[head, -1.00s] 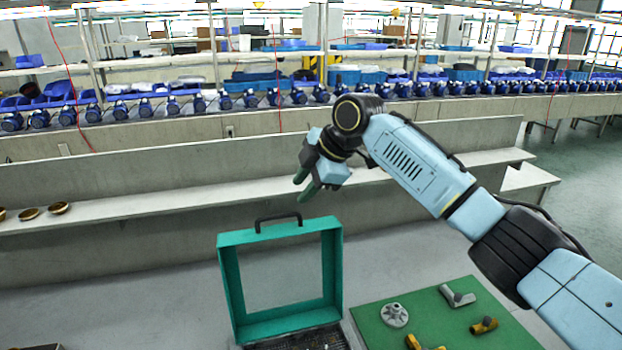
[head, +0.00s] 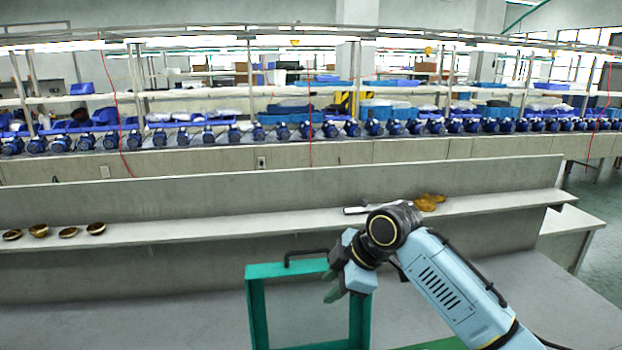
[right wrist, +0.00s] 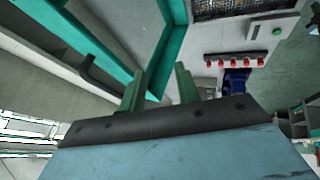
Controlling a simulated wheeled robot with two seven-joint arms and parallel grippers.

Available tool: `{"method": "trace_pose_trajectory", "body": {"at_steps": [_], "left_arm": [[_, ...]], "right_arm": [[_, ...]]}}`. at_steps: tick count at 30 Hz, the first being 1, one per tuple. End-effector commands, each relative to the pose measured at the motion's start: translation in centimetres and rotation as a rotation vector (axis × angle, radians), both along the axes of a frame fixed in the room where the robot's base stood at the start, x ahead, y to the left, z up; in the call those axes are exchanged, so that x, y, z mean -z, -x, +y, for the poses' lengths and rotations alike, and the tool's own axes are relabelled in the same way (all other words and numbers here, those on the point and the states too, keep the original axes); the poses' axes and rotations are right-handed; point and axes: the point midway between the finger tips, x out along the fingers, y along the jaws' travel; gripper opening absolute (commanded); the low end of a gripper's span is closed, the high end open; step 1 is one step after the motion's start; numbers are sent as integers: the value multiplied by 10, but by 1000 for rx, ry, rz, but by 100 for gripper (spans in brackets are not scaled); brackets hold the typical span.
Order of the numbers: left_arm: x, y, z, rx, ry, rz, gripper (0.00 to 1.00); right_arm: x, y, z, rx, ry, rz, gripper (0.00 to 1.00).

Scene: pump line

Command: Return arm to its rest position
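My right arm reaches in from the lower right in the head view. Its gripper (head: 334,286) points down and left, in front of the teal frame (head: 257,312) in the picture. The right wrist view shows its two green fingers (right wrist: 160,88) apart, with nothing held between them. The teal frame (right wrist: 178,12) and its black handle (right wrist: 98,72) lie beyond the fingers there; I cannot tell the exact gap. My left arm and gripper are not in view.
A long grey ledge (head: 220,229) crosses behind, with several brass cups (head: 68,232) at left and yellow-brown pieces (head: 428,202) near the arm. A row of blue pumps (head: 373,127) stands farther back. The right wrist view shows a panel with red knobs (right wrist: 235,62).

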Motion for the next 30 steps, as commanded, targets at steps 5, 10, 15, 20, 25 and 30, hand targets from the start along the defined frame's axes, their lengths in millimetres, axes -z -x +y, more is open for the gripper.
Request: {"method": "trace_pose_trajectory", "body": {"at_steps": [5, 10, 15, 20, 25, 30], "left_arm": [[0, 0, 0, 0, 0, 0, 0], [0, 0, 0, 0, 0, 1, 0], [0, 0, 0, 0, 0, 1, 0], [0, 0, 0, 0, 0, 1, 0], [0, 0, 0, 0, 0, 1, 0], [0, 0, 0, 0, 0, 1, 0]], "right_arm": [[67, 54, 0, 161, -61, 95, 32], [114, 107, -14, 362, -109, 177, 32], [149, 164, -40, 599, -139, 253, 32], [172, 222, -75, 846, -144, 311, 32], [181, 270, -109, 1059, -128, 340, 32], [182, 306, -135, 1208, -105, 350, 32]]}}
